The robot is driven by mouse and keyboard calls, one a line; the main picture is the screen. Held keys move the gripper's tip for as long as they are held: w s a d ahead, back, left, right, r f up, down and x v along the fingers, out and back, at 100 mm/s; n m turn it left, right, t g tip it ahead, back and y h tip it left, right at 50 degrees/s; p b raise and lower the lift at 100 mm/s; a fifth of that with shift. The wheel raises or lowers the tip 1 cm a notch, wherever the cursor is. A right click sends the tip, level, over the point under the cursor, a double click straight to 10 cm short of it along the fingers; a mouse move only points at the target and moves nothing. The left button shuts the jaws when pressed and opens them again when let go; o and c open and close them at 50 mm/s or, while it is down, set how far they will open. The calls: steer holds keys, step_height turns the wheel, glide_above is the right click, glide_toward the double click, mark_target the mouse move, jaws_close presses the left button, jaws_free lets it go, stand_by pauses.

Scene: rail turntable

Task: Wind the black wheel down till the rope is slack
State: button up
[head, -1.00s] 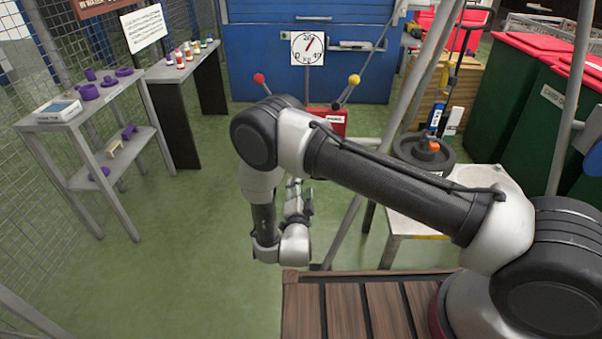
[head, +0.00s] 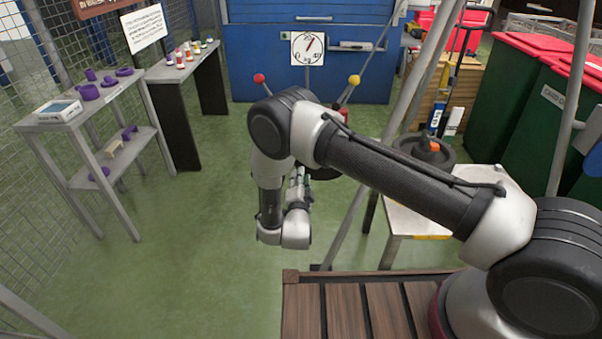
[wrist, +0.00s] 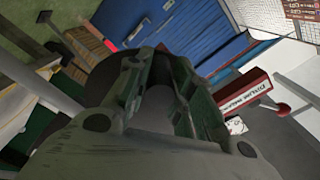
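My gripper (head: 300,188) is partly hidden by my own arm links in the head view. In the wrist view the gripper (wrist: 165,62) fills the foreground, its fingers apart with a gap between them. A dark rounded shape, perhaps the black wheel, shows behind the fingers (wrist: 118,88); contact cannot be told. In the head view a dark part (head: 323,173) shows just below my forearm, beside the gripper. No rope can be made out clearly.
A red labelled box (wrist: 243,96) and a red-knobbed lever (wrist: 283,108) are near the gripper. A dial (head: 307,48) stands before a blue cabinet. Slanted grey poles (head: 350,222) rise beside my arm. Shelves (head: 58,118) stand left; open green floor lies between.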

jaws_close()
steer(key=shift+d+f, duration=0.1)
steer(key=shift+d+f+n, duration=0.25)
steer(key=shift+f+n, duration=0.1)
steer(key=shift+n, duration=0.3)
steer(key=shift+d+f+n, duration=0.25)
steer(key=shift+f+n, duration=0.05)
steer(key=shift+n, duration=0.35)
steer(key=shift+s+d+f+n, duration=0.1)
steer(key=shift+d+f+n, duration=0.6)
steer(key=shift+n, duration=0.5)
steer(key=shift+d, duration=0.1)
steer(key=shift+d+f+n, duration=0.45)
steer(key=shift+d+n, duration=0.35)
steer(key=shift+n, duration=0.3)
